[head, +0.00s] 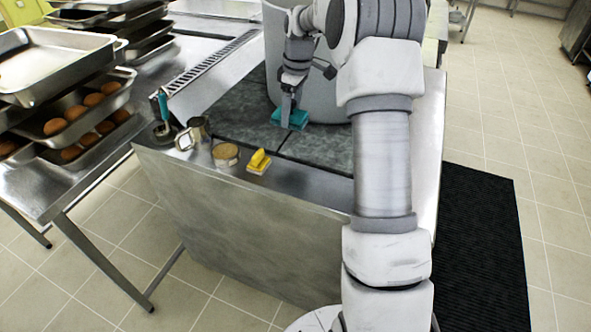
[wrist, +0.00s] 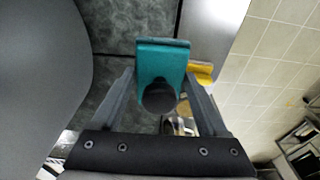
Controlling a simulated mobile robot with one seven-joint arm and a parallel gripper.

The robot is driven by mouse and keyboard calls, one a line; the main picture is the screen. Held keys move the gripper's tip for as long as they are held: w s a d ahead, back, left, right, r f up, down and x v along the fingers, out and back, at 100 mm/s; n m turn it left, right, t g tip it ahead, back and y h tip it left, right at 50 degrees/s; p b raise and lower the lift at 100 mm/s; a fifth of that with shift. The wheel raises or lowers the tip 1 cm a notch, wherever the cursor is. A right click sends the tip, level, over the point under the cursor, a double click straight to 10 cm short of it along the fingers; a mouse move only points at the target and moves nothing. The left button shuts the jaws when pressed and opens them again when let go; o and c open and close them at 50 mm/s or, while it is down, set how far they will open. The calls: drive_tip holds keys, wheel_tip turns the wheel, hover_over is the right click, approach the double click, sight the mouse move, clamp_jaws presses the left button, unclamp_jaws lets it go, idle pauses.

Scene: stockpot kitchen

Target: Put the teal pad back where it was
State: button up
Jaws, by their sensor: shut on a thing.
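The teal pad (head: 291,120) is in my gripper (head: 287,110), beside the lower wall of the big grey stockpot (head: 310,97) and over the dark slab top. In the wrist view the teal pad (wrist: 161,58) fills the space between the two fingers, its dark round knob (wrist: 159,97) facing the camera. My gripper is shut on it. I cannot tell whether the pad touches the slab below. A yellow pad (head: 259,161) with an upright grip sits on the steel front ledge, and it shows partly behind the teal pad in the wrist view (wrist: 203,72).
On the ledge left of the yellow pad stand a round tan-topped tin (head: 225,154), a steel mug (head: 198,130) and a teal-handled utensil (head: 163,108). A slotted rail (head: 212,72) runs behind. Stacked trays with brown rolls (head: 108,88) stand at left. The ledge right of the yellow pad looks clear.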

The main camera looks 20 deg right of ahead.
drive_tip(key=shift+w, duration=0.2)
drive_tip(key=b, duration=0.2)
hover_over(297, 180)
drive_tip(key=f, duration=0.6)
drive_tip(key=shift+s+d+f, duration=0.1)
drive_tip(key=shift+d+f, duration=0.1)
drive_tip(key=shift+f, duration=0.2)
wheel_tip(297, 180, down, 4)
drive_tip(key=shift+f, duration=0.1)
drive_tip(key=o, duration=1.3)
drive_tip(key=shift+o, duration=0.2)
wheel_tip(297, 180, up, 12)
drive_tip(key=s+d+p, duration=0.1)
